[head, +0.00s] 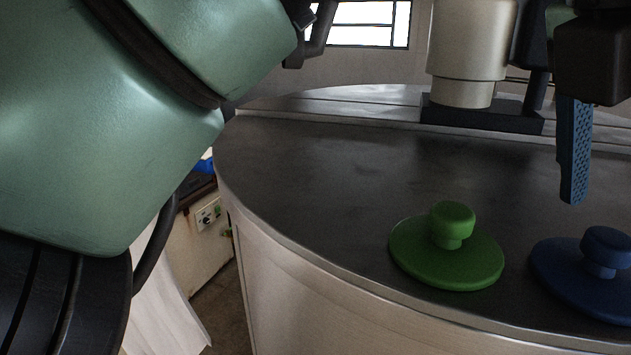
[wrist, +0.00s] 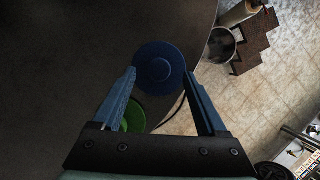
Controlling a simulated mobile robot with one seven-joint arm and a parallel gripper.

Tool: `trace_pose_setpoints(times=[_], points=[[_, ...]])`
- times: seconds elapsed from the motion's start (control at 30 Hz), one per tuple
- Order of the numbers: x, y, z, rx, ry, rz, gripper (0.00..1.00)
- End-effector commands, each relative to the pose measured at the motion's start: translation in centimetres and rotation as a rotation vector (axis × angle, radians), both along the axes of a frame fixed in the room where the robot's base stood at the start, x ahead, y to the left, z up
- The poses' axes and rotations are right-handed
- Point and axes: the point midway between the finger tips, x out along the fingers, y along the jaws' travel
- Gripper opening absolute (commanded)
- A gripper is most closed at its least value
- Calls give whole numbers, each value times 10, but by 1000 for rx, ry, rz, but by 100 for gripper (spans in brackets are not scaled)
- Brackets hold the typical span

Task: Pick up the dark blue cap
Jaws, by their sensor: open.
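The dark blue cap (head: 592,272), a round lid with a knob on top, lies on the tank top at the right edge of the head view, partly cut off. In the wrist view the blue cap (wrist: 160,70) lies ahead of the fingertips, roughly midway between them. My gripper (wrist: 160,75) is open and empty, its two blue fingers spread wide. In the head view one finger of my gripper (head: 575,150) shows above and behind the cap, apart from it.
A green cap (head: 447,255) with a knob lies left of the blue one; in the wrist view the green cap (wrist: 133,118) is partly hidden by the left finger. The metal tank top (head: 330,180) has a curved edge close by. A cream cylinder (head: 465,60) stands at the back.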

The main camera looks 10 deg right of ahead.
Motion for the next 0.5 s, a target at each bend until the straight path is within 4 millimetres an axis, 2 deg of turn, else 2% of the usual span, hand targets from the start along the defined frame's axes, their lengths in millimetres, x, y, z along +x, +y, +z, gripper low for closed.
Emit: trace_pose_setpoints(times=[0.03, 0.2, 0.47, 0.5], points=[[1, -2, -14, 0, 2, -1, 76], [1, -10, -31, 0, 1, -2, 76], [2, -11, -30, 0, 1, 0, 76], [2, -11, -30, 0, 1, 0, 72]])
